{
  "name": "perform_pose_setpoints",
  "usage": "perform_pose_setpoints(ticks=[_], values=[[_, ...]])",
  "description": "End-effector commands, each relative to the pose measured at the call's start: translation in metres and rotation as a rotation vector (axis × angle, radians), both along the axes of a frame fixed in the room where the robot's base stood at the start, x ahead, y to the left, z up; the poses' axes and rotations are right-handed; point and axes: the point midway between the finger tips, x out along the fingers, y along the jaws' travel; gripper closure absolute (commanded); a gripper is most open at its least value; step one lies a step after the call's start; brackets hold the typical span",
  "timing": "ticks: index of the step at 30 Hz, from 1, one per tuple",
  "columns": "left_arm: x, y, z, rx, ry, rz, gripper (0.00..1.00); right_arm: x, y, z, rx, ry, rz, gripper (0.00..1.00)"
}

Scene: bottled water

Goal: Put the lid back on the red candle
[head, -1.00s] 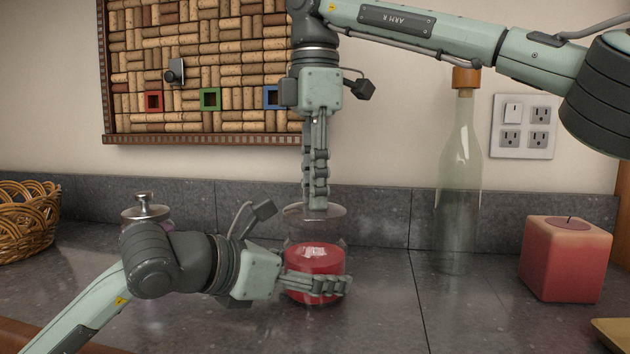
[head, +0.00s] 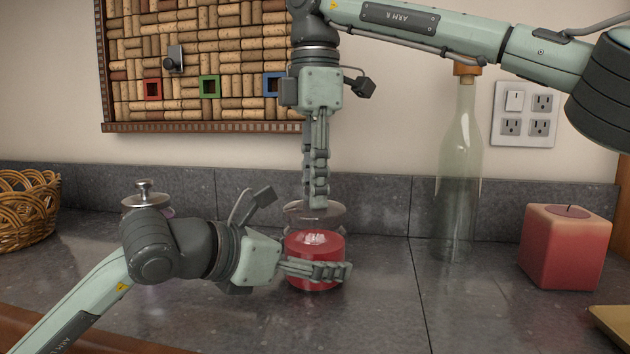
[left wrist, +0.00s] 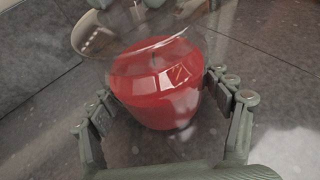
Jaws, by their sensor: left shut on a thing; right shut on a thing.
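The red candle (head: 315,246) stands in a clear glass jar on the grey counter. My left gripper (head: 345,272) is shut around the lower part of the jar. In the left wrist view the red candle (left wrist: 165,95) sits between its two fingers. The clear glass lid (head: 330,214) is above the jar, in line with its mouth. My right gripper (head: 317,204) points straight down and is shut on the top of the lid. The lid's lower edge is at or just over the jar's rim; I cannot tell whether they touch.
A tall glass bottle (head: 459,190) with a cork and a square red candle (head: 565,248) stand to the right. A silver-topped jar (head: 144,198) is behind my left arm. A wicker basket (head: 28,212) is at the far left.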

Motion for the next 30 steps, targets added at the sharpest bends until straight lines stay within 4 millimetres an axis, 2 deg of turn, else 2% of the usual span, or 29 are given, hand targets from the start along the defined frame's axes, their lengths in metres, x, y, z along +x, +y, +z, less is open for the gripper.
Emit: perform_pose_setpoints(ticks=[11, 12, 17, 26, 30], values=[[0.000, 0.000, 0.000, -0.001, 0.001, 0.000, 0.73, 0.000, 0.000, -0.008, 0.000, 0.001, -0.001, 1.00], [0.000, 0.000, 0.000, -0.001, 0.001, 0.000, 0.73, 0.000, 0.000, -0.007, 0.000, 0.000, -0.001, 0.72], [0.000, 0.000, 0.000, 0.000, 0.000, 0.000, 0.73, 0.000, 0.000, -0.007, 0.000, 0.000, -0.001, 0.53], [0.000, 0.000, 0.000, 0.000, 0.000, 0.000, 0.73, 0.000, 0.000, -0.006, 0.000, -0.001, -0.001, 0.53], [0.000, 0.000, 0.000, 0.000, 0.000, 0.000, 0.73, 0.001, 0.000, 0.005, 0.001, -0.003, -0.003, 0.53]])
